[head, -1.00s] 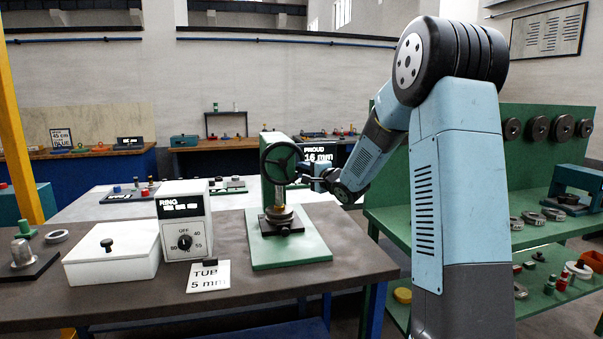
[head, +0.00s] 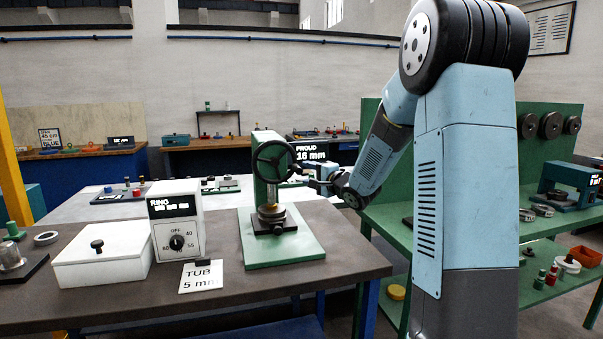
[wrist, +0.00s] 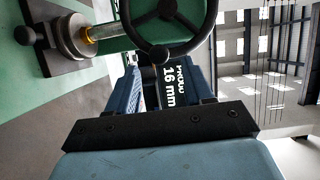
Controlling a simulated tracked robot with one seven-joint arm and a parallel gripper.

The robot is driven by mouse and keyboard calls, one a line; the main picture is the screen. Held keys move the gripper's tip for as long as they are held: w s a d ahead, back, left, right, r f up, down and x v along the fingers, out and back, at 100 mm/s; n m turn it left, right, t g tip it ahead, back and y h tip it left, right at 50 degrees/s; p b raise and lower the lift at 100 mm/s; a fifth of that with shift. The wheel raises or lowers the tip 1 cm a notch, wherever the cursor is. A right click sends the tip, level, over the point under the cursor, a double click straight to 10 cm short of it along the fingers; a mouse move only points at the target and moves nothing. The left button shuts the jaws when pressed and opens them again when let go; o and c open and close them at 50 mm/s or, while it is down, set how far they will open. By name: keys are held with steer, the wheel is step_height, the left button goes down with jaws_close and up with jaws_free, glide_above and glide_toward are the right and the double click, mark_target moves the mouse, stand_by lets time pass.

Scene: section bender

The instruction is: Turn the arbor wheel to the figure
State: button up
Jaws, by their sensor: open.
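The green press (head: 265,195) stands on a green base plate on the near bench. Its black spoked arbor wheel (head: 257,163) faces me in the head view, and a brass-coloured part sits below it. In the wrist view the wheel rim (wrist: 128,28) fills the upper middle, with a round black knob (wrist: 160,53) at its lower edge. My gripper (head: 310,181) is just right of the wheel. The wrist view shows its two blue fingers (wrist: 161,78) apart, with the knob just beyond them. I cannot tell whether they touch it. A display (head: 310,154) reads PROUD 16 mm.
A RING box with a dial (head: 176,222), a TUB 5 mm card (head: 201,276) and a white lidded box (head: 103,265) stand left of the press. A green shelf rack (head: 545,235) with rings is at the right. The bench front right is clear.

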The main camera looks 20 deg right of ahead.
steer(key=v, duration=0.7)
steer(key=shift+s+d, duration=0.2)
steer(key=shift+s, duration=0.15)
steer(key=s+r+n+g+h, duration=0.2)
steer(key=s+n+h, duration=0.15)
steer(key=s, duration=0.35)
steer(key=s+r+n+g+h, duration=0.2)
steer(key=s+h, duration=0.3)
steer(key=s, duration=0.1)
steer(key=s+a+f+n+g, duration=0.1)
steer(key=s+a+n+g, duration=0.1)
steer(key=s, duration=0.5)
steer(key=s+a+f+n+g+y, duration=0.1)
steer(key=s+a+n+g, duration=0.1)
steer(key=s, duration=0.6)
steer(key=s+a+f+n+g+y, duration=0.1)
steer(key=s+a+n+g, duration=0.2)
steer(key=s, duration=0.5)
steer(key=shift+f+n, duration=0.35)
steer(key=shift+f, duration=0.05)
